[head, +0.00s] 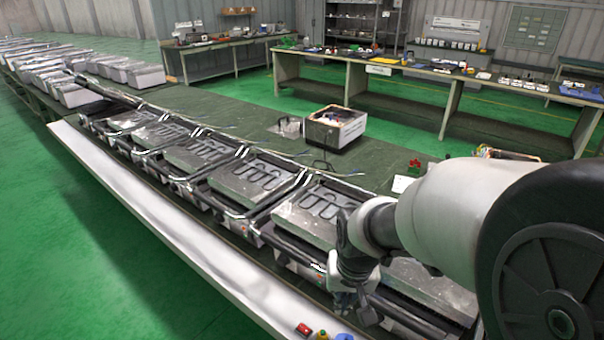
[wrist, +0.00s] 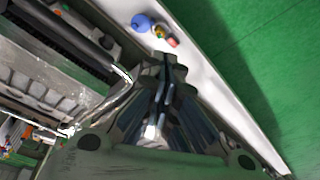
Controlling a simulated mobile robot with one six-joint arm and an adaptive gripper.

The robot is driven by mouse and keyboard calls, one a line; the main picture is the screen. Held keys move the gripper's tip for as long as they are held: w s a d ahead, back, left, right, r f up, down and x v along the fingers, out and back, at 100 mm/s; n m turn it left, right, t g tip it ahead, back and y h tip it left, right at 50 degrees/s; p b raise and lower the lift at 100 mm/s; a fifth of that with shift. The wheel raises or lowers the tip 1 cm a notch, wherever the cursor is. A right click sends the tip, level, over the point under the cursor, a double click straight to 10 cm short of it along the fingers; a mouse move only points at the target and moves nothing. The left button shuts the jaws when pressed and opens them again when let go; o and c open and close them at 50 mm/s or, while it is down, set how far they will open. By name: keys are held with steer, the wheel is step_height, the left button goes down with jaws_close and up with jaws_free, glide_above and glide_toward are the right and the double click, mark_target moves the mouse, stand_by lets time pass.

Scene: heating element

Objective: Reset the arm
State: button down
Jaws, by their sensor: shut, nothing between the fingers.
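My arm reaches in from the right in the head view. My gripper (head: 350,302) hangs at its end, pointing down beside the front edge of the nearest grill-like heating units. In the wrist view my gripper (wrist: 165,82) has its fingers together with nothing between them. A heating unit (head: 318,208) with a dark looped element on its metal plate stands just left of the arm. The unit behind the arm (head: 435,285) is partly hidden by it.
A white ledge (head: 170,215) runs along the front of the row of units. Small red, yellow and blue items (head: 322,334) lie on its near end; they also show in the wrist view (wrist: 157,30). A white box (head: 335,127) stands behind the row. Green floor is clear at left.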

steer(key=s+d+r+t, duration=0.1)
steer(key=s+d+r, duration=0.1)
steer(key=s+r, duration=0.4)
steer(key=s+d+r+t, duration=0.1)
steer(key=s+d+r, duration=0.2)
steer(key=s, duration=0.9)
step_height(320, 180, up, 3)
steer(key=shift+d+r+n, duration=0.15)
steer(key=shift+d+n, duration=0.2)
steer(key=shift+n, duration=0.05)
